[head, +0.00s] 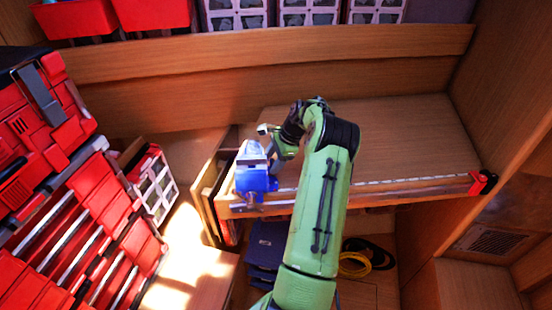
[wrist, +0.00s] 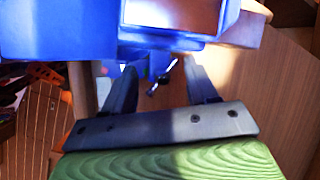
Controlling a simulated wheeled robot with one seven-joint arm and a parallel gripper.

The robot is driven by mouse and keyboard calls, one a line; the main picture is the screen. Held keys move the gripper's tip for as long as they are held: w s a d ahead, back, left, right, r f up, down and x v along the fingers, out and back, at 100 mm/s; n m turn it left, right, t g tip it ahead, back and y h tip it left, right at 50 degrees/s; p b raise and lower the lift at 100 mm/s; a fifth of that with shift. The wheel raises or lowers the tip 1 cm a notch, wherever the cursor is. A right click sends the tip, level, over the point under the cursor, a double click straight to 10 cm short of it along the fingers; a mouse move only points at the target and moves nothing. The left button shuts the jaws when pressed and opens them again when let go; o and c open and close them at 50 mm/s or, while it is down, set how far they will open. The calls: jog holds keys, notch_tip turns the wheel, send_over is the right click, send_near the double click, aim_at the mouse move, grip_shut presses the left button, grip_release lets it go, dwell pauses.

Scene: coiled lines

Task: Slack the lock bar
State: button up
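The blue bench vise (head: 256,178) is fixed at the left front corner of the wooden bench top. Its blue body (wrist: 60,30) fills the upper part of the wrist view. A small dark bar with a shiny end, which looks like the lock bar (wrist: 164,76), sticks out below the blue body. My gripper (wrist: 160,70) is open, with a finger on each side of this bar and visible gaps to both. The lock bar cannot be made out there.
The bench top (head: 410,130) right of my arm is mostly clear, with a red-ended clamp or rail (head: 478,183) along its front edge. Red tool cases (head: 70,200) stand at left. A yellow coil (head: 354,264) and blue cases (head: 266,250) lie below the bench.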

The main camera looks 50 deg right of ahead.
jog(key=shift+o, duration=1)
jog(key=shift+w, duration=0.1)
jog(key=shift+r, duration=0.1)
